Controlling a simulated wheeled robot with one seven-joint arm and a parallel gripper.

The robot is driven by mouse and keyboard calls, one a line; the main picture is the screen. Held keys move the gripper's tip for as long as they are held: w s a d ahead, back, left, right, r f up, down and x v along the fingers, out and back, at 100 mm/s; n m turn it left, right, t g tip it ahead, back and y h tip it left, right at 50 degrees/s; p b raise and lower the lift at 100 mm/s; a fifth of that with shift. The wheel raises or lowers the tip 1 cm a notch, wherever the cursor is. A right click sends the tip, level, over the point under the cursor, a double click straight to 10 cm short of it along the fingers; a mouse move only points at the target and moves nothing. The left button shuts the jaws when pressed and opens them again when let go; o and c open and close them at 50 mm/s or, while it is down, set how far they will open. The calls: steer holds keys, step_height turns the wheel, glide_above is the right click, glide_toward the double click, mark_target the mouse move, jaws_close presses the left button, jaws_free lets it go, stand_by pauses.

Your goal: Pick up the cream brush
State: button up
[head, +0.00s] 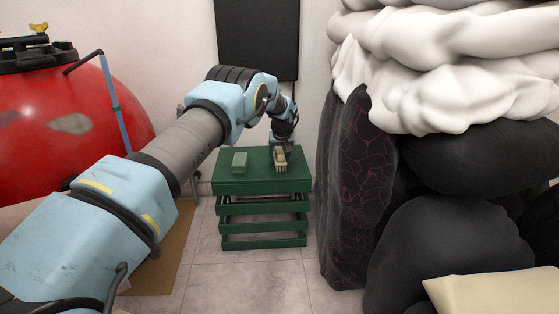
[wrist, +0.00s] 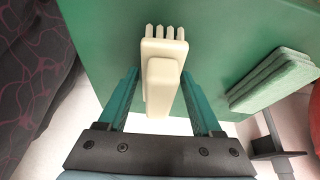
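The cream brush (wrist: 164,62) lies on the green slatted table in the wrist view, its bristle tips toward the top of the picture. My gripper (wrist: 160,80) is open, with one teal finger on each side of the brush. Gaps show between the fingers and the brush, so it is not held. In the head view the brush (head: 280,158) is near the right part of the tabletop, with my gripper (head: 281,147) just above it.
The green table (head: 258,185) stands on a tiled floor. A green block (head: 240,162) lies left of the brush. A red tank (head: 65,110) is at the left. Dark bags (head: 355,195) and piled white sacks (head: 450,60) crowd the right side.

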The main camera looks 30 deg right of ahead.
mark_target(280, 150)
jaws_close()
stand_by(0.3)
steer(key=shift+r, duration=0.1)
step_height(280, 150, up, 10)
steer(key=p, duration=0.2)
steer(key=shift+p, duration=0.4)
